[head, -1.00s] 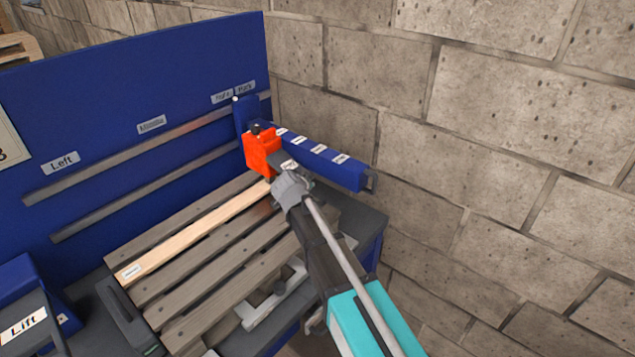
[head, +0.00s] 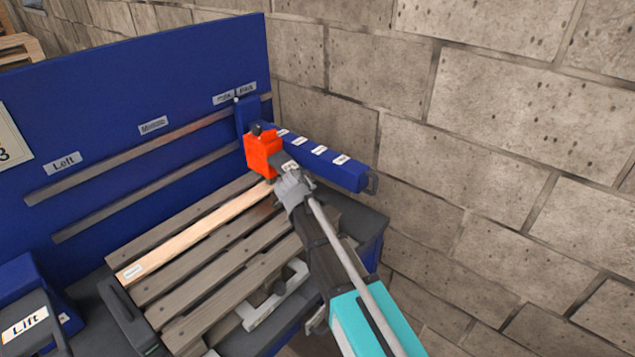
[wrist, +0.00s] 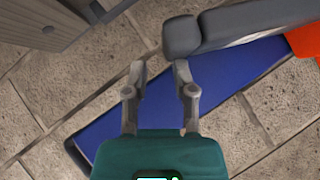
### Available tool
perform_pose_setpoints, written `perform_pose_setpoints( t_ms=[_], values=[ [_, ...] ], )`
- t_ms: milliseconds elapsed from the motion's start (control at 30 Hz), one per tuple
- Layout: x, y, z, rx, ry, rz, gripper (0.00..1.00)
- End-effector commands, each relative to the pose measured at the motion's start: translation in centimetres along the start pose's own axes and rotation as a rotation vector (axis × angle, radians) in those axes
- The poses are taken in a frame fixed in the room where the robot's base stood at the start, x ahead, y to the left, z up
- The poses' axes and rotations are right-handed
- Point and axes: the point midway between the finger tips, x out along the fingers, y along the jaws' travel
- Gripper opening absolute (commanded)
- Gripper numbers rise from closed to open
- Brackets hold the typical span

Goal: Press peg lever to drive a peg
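The peg lever is a grey bar with a rounded end. It shows in the wrist view (wrist: 250,23) and in the head view (head: 283,160), sticking out of the orange peg head (head: 262,155), which also shows at the right edge of the wrist view (wrist: 306,41). My gripper (head: 288,180) is at the lever's free end in the head view. In the wrist view my gripper (wrist: 160,72) has its fingers apart with nothing between them. Its right fingertip is close to the rounded lever end; whether they touch I cannot tell. No peg shows clearly.
The blue beam (head: 338,170) with small labels runs beside the orange head. A slatted pallet (head: 215,262) with one lighter board (head: 200,230) lies below. A blue back panel (head: 130,100) stands behind, a block wall (head: 500,130) to the right, a Lift control (head: 28,325) at lower left.

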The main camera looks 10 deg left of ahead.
Motion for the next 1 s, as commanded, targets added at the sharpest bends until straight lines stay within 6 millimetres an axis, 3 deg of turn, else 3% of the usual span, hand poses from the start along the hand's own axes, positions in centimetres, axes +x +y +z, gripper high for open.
perform_pose_setpoints(
  t_ms=[33, 267, 867, 1000],
  values=[
    [0.3, -0.5, 1.7, 0.014, -0.038, 0.005, 0.0],
    [-0.5, -0.7, 1.0, 0.011, -0.032, 0.001, 0.0],
    [-5.0, -0.6, -4.5, -0.006, 0.023, -0.015, 0.0],
    [-6.8, -0.8, -4.6, -0.007, 0.025, -0.017, 0.0]
  ],
)
